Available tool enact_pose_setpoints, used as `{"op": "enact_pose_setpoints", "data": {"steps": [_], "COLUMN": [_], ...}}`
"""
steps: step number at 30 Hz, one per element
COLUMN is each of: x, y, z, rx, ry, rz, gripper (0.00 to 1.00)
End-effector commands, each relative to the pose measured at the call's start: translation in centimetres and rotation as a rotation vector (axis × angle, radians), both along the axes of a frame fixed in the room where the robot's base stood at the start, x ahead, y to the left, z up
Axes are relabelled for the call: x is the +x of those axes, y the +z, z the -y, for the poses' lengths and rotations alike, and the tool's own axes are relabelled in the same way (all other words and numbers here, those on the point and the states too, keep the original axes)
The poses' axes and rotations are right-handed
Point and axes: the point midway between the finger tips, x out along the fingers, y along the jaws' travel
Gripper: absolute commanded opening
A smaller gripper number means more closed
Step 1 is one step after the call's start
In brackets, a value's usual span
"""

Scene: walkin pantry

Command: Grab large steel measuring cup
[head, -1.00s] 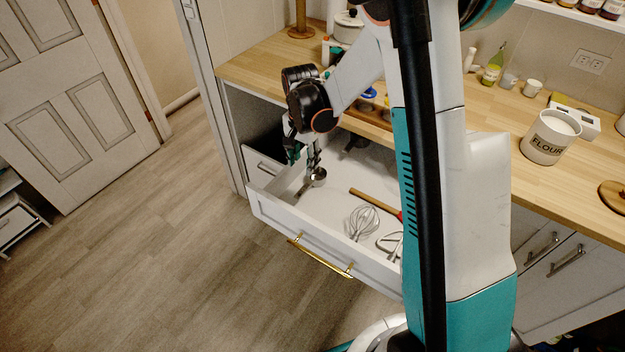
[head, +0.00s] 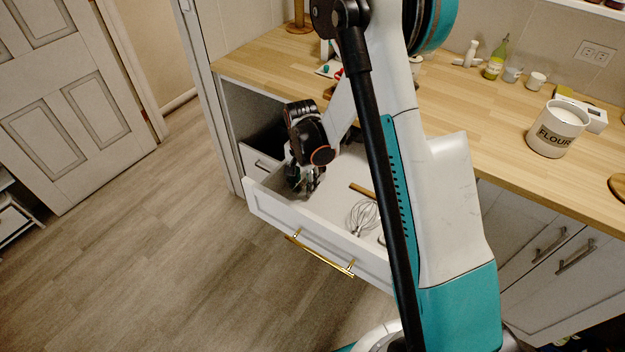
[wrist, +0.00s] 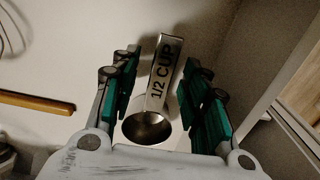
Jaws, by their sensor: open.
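The steel measuring cup (wrist: 147,128) lies in the open drawer. In the wrist view its handle, marked "1/2 CUP", points away from me, between my fingers, and its round bowl is nearest to me, partly hidden by the gripper body. My gripper (wrist: 158,98) is open, with one green-padded finger on each side of the cup's handle. In the head view my gripper (head: 304,185) is low inside the drawer's left end and hides the cup there. I cannot tell whether the fingers touch the cup.
The drawer (head: 318,238) is pulled out, with its front wall and left side close to my gripper. A whisk (head: 362,217) and a wooden-handled tool (wrist: 38,103) lie in it. The counter (head: 487,110) above holds a flour canister (head: 557,129).

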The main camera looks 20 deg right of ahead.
Motion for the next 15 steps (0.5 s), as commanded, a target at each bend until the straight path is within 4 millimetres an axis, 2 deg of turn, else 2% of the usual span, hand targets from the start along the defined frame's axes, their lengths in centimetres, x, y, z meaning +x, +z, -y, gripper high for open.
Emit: {"op": "enact_pose_setpoints", "data": {"steps": [2, 8, 13, 15], "x": [-0.01, -0.04, -0.03, -0.03], "y": [-0.63, -0.52, -0.51, -0.52], "z": [0.00, -0.01, 0.00, 0.00], "rx": [0.000, 0.000, 0.000, 0.000], "ry": [0.000, 0.000, 0.000, 0.000], "rz": [0.000, 0.000, 0.000, 0.000], "gripper": [0.42, 0.42, 0.03, 0.00]}}
